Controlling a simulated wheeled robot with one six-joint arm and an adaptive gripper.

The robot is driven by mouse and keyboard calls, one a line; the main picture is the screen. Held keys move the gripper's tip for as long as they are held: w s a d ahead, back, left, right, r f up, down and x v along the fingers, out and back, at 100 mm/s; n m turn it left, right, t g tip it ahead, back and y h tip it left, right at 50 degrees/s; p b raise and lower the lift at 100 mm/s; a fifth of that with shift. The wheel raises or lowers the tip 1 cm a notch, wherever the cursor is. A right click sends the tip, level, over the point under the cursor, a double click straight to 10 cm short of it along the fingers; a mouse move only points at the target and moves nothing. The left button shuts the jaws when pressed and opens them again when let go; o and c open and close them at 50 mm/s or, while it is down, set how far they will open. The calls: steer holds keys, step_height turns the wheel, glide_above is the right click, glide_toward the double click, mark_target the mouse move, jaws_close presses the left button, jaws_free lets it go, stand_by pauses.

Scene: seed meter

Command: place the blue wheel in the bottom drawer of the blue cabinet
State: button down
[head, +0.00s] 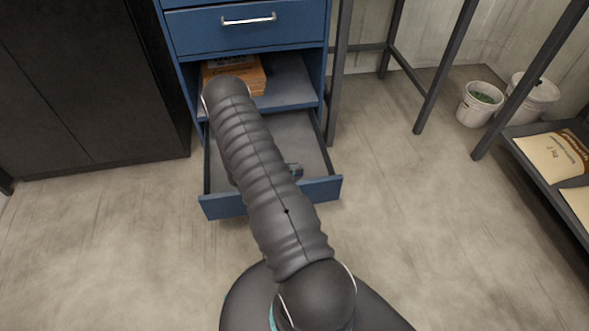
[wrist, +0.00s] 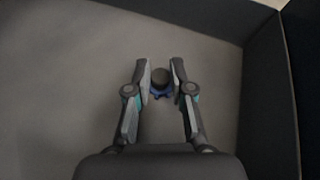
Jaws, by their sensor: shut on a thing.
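The blue cabinet (head: 190,90) stands at the top of the head view. Its bottom drawer (head: 322,189) is pulled out, and the grey floor inside shows on both sides of my arm. In the wrist view, my gripper (wrist: 160,68) is shut on the blue wheel (wrist: 160,90), which has a dark round middle. The gripper and wheel are inside the drawer, over its grey floor (wrist: 75,80). I cannot tell whether the wheel touches the floor. In the head view my arm hides the wheel and most of the gripper.
Above the open drawer is an open shelf space with an orange-brown box (head: 252,78). A closed drawer (head: 245,30) is above that. A black cabinet (head: 90,90) stands on the left. Buckets (head: 480,103) and a rack with bags (head: 555,155) are on the right. The floor around the drawer is clear.

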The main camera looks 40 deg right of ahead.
steer(key=c, duration=1)
jaws_free()
steer(key=shift+f, duration=0.1)
steer(key=shift+c, duration=0.2)
